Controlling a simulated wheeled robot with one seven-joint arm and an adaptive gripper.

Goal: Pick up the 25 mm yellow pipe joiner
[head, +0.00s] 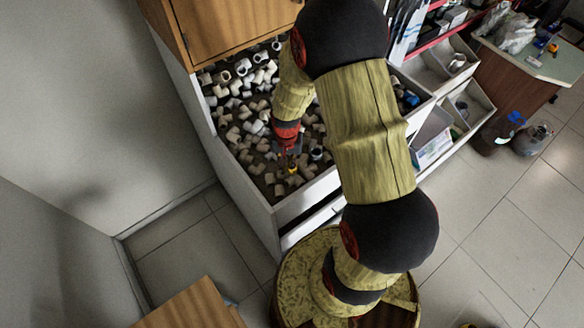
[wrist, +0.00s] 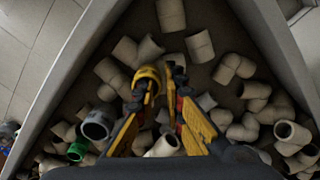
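The yellow pipe joiner (wrist: 149,74) lies among pale fittings in the bin, near the bin's front corner. In the wrist view it is at the tip of my gripper's left finger, which partly covers it. I cannot tell whether they touch. My gripper (wrist: 160,88) points down into the bin with its two yellow-and-black fingers apart and a gap between the tips. In the head view my gripper (head: 290,158) is low over the bin, and a small yellow spot, likely the joiner (head: 292,170), shows just below it.
The white-walled bin (head: 240,195) holds many cream and grey fittings. Its walls converge close beyond the fingertips in the wrist view. A green-ringed fitting (wrist: 77,151) lies at lower left. A wooden cabinet (head: 235,30) stands over the bin's back. Open trays (head: 465,110) are at right.

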